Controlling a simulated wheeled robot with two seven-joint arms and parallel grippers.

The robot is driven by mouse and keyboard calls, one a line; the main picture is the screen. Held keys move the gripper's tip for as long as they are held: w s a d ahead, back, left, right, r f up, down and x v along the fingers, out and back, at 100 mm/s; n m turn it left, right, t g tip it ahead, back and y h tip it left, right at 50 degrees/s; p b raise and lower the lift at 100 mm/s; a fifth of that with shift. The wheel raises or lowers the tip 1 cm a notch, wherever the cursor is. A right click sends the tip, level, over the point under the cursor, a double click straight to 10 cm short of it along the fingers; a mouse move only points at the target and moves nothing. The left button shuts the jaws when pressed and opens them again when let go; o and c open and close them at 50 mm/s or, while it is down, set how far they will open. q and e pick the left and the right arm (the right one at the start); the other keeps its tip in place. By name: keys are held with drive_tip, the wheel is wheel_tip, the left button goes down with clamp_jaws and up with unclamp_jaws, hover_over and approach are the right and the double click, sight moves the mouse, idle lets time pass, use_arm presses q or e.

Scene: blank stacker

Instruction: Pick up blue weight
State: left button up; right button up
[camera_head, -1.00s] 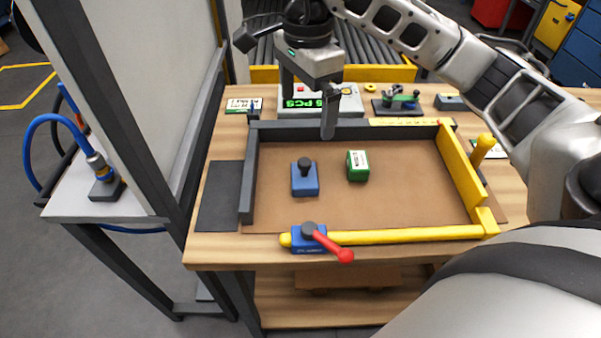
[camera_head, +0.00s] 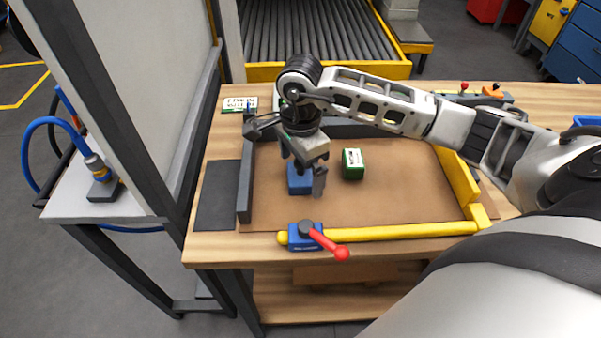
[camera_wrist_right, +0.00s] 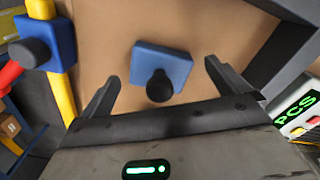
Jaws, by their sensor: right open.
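The blue weight (camera_head: 299,183) is a small blue block with a dark knob on top. It sits on the brown board inside the frame, toward the left, partly hidden by my right gripper in the head view. In the right wrist view the blue weight (camera_wrist_right: 162,66) lies ahead and between the fingers, its dark knob toward the gripper. My right gripper (camera_head: 303,178) is open and empty, above the weight; its fingers show in the wrist view (camera_wrist_right: 160,80) on either side of the knob, apart from it. My left gripper is not in view.
A green block (camera_head: 353,164) with a white label stands just right of the weight. A dark wall (camera_head: 246,185) bounds the left, a yellow wall (camera_head: 458,180) the right, and a yellow bar (camera_head: 400,233) with a red-handled blue clamp (camera_head: 306,236) the front. The board's right half is clear.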

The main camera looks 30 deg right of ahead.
drive_tip(key=shift+f, duration=0.35)
drive_tip(key=c, duration=1.3)
drive_tip(key=shift+w+r, duration=0.1)
drive_tip(key=c, duration=0.3)
